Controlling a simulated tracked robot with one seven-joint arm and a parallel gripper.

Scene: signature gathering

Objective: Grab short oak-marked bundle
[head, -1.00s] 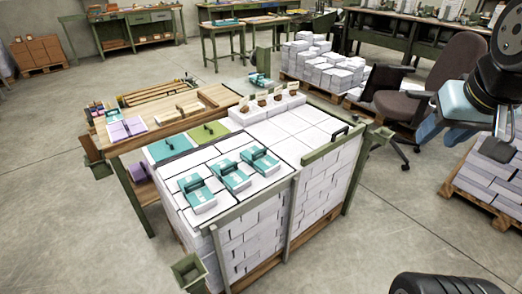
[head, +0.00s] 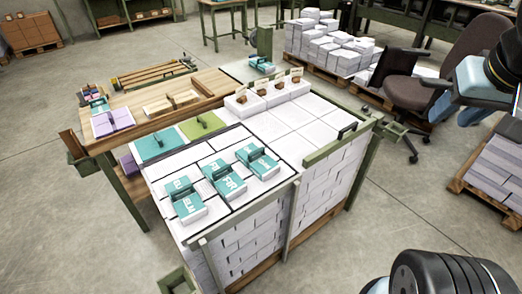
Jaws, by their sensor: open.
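Three teal bundles with dark handles lie in a row on the white paper stacks of the near table. The left bundle (head: 187,208) carries white lettering that seems to read ELM. The middle bundle (head: 225,184) seems to read FIR. The right bundle (head: 262,166) has lettering too small to read. Another teal bundle (head: 262,66) lies farther back beside a green post, and one (head: 98,104) lies on the wooden side table. I cannot make out an oak mark on any. My gripper is not in view; only parts of my arm show at the right edge.
The near table's green frame (head: 243,212) surrounds tall white stacks. Open concrete floor (head: 70,235) lies to the left and front.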

